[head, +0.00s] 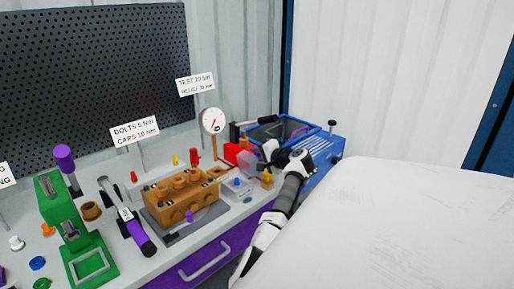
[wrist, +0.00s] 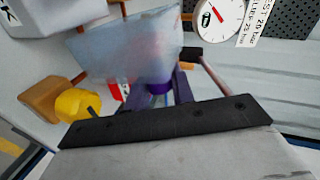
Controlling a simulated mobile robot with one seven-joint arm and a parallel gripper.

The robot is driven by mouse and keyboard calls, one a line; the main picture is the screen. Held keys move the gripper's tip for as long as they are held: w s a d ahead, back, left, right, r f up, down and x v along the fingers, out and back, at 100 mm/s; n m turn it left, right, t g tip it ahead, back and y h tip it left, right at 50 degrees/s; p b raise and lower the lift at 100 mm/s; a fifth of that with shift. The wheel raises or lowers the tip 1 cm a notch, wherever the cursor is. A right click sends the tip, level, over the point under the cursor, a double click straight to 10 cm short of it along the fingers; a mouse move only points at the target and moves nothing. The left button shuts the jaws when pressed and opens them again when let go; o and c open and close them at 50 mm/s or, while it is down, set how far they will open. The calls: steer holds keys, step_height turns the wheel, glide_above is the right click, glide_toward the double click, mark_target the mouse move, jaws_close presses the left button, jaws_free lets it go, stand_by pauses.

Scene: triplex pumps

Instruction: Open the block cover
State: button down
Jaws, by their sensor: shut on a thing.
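A translucent, pale panel-like piece, seemingly the block cover, fills the upper middle of the wrist view (wrist: 125,45). My gripper (wrist: 158,90) is shut on a purple part at its lower edge. In the head view the pale translucent piece (head: 246,156) is beside my gripper (head: 274,160), in front of a red object, which shows blurred through it in the wrist view. My fingertips are hard to make out in the head view. The orange-brown pump block (head: 180,200) stands on a grey plate, left of my gripper.
A clear box (head: 237,187) with small parts sits between block and arm. A dial gauge (head: 212,121) stands behind. A blue crate (head: 287,128) is at the back right. A purple-handled tool (head: 138,236) and green press (head: 88,262) stand left.

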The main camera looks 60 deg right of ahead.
steer(key=shift+d+f, duration=0.15)
steer(key=shift+d, duration=0.05)
stand_by(0.5)
steer(key=c, duration=1.2)
jaws_free()
steer(key=shift+s, duration=0.1)
steer(key=b+v, duration=0.3)
steer(key=v, duration=1)
steer(key=shift+s, duration=0.4)
